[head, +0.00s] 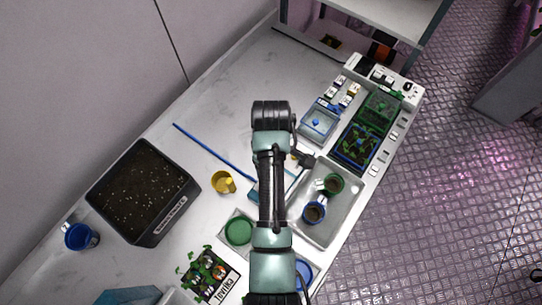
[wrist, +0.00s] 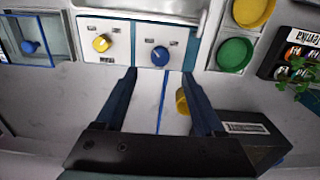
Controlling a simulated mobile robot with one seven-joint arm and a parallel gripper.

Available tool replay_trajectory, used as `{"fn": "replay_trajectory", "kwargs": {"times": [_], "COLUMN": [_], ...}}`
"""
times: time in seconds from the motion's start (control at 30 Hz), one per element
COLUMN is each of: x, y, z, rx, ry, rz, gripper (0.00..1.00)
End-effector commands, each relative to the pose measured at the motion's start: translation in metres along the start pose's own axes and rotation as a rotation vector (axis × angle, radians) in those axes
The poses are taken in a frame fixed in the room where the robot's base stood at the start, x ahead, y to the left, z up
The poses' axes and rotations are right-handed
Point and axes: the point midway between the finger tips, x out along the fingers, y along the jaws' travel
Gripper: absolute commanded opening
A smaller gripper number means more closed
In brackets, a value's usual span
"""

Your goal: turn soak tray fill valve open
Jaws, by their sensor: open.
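In the wrist view, two dial knobs sit on white panels in front of the soak tray (wrist: 140,14). The left knob is yellow (wrist: 101,43) and the right one is blue (wrist: 160,56). Small labels beside them are too small to read. My gripper (wrist: 158,76) is open and empty, its two fingers apart and short of the panels. The blue knob lies ahead of the gap between the fingertips; the yellow knob is off to the left.
A yellow cup (wrist: 182,102) stands close to the right finger. A blue rod (head: 213,150) lies on the table. A black soil tray (head: 185,215) is at left. A clear box with a blue knob (wrist: 30,46) and a green dish (wrist: 235,54) flank the panels.

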Motion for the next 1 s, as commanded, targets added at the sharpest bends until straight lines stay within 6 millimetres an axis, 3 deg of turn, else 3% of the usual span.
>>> {"fn": "replay_trajectory", "kwargs": {"times": [0.1, 0.33, 1.0], "x": [-0.023, -0.049, -0.053], "y": [0.001, 0.001, 0.000], "z": [-0.001, -0.001, 0.000], "rx": [0.000, 0.000, 0.000], "ry": [0.003, 0.001, 0.000], "rz": [0.004, 0.001, 0.000], "gripper": [0.71, 0.71, 0.71]}}
